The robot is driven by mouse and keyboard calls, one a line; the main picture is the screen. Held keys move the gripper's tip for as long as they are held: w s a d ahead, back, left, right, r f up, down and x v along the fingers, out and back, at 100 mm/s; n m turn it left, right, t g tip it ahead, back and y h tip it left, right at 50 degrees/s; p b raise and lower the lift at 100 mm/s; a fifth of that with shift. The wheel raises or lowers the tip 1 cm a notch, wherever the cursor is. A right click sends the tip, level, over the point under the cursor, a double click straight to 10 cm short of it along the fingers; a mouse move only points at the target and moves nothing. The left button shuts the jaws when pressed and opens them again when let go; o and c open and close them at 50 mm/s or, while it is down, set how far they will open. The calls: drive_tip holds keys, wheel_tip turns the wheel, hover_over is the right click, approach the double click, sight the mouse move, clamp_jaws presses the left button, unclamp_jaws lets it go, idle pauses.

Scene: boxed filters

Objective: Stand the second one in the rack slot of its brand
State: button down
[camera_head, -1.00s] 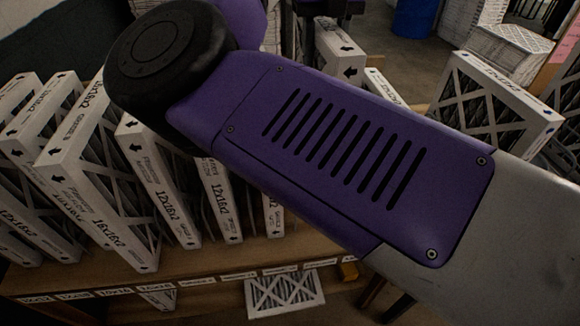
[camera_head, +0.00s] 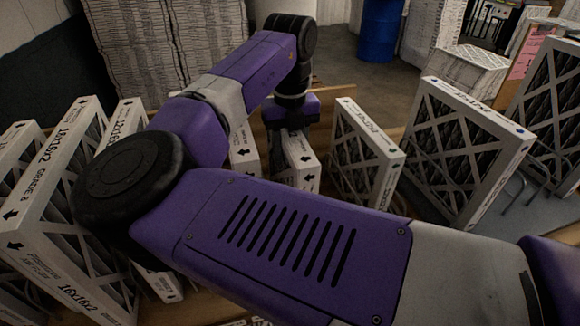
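My gripper (camera_head: 291,128) points down at the far middle, over the top of a white boxed filter (camera_head: 302,174). The gripper's fingers are dark and partly hidden, so I cannot tell if they are shut on this filter. To its right, a boxed filter with a lattice face (camera_head: 360,158) stands upright. Further right, a larger boxed filter (camera_head: 460,150) stands near a grey rack base (camera_head: 490,225) with wire dividers (camera_head: 537,180). Another tall filter (camera_head: 553,110) stands at the right edge. Brand names are too small to read surely.
Several boxed filters (camera_head: 60,165) stand close together at the left, partly behind my arm. My forearm covers much of the front. Stacked white boxes (camera_head: 165,40), a blue barrel (camera_head: 379,28) and a box stack (camera_head: 466,72) stand behind.

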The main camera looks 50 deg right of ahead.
drive_tip(key=shift+f, duration=2.5)
drive_tip(key=c, duration=0.8)
unclamp_jaws()
drive_tip(key=shift+c, duration=0.2)
wheel_tip(320, 180, up, 12)
drive_tip(key=shift+r, duration=0.2)
